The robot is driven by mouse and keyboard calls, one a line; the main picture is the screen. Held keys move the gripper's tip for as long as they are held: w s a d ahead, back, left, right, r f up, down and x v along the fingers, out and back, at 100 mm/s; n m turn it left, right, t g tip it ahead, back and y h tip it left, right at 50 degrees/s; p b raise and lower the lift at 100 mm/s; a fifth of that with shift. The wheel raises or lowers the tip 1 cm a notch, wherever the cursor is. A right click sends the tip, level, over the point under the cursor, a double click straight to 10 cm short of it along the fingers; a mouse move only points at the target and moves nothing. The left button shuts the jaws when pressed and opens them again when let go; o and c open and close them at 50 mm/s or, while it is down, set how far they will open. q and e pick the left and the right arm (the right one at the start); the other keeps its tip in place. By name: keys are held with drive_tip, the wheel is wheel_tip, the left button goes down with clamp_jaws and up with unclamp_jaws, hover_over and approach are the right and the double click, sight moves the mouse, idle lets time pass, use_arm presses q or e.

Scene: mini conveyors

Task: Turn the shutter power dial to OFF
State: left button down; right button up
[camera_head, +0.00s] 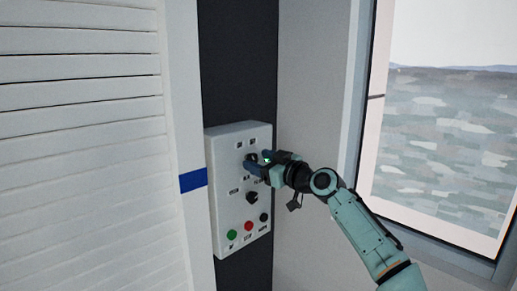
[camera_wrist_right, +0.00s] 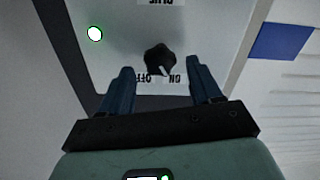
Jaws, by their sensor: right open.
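The power dial (camera_wrist_right: 160,58) is a black knob on the pale control box (camera_head: 222,165). In the right wrist view, inverted OFF and ON labels sit on its gripper side. Its white pointer mark slants toward the ON label. My right gripper (camera_wrist_right: 160,66) is open, with its blue fingers on either side of the dial and visible gaps to it. In the head view my right gripper (camera_head: 257,162) is at the upper part of the box and partly hides the dial. My left gripper is not in view.
A second black dial (camera_head: 251,197) sits lower on the box. Green (camera_head: 231,235), red (camera_head: 248,227) and black (camera_head: 264,217) buttons line its bottom. A green light (camera_wrist_right: 95,34) glows beside the power dial. A white slatted shutter (camera_head: 80,150) stands left; a window (camera_head: 440,130) is right.

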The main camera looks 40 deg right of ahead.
drive_tip(key=shift+w, duration=0.55)
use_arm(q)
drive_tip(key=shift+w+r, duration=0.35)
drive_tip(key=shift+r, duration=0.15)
use_arm(e)
drive_tip(key=shift+s, duration=0.1)
drive_tip(key=c, duration=1.1)
drive_tip(key=shift+o, duration=0.2)
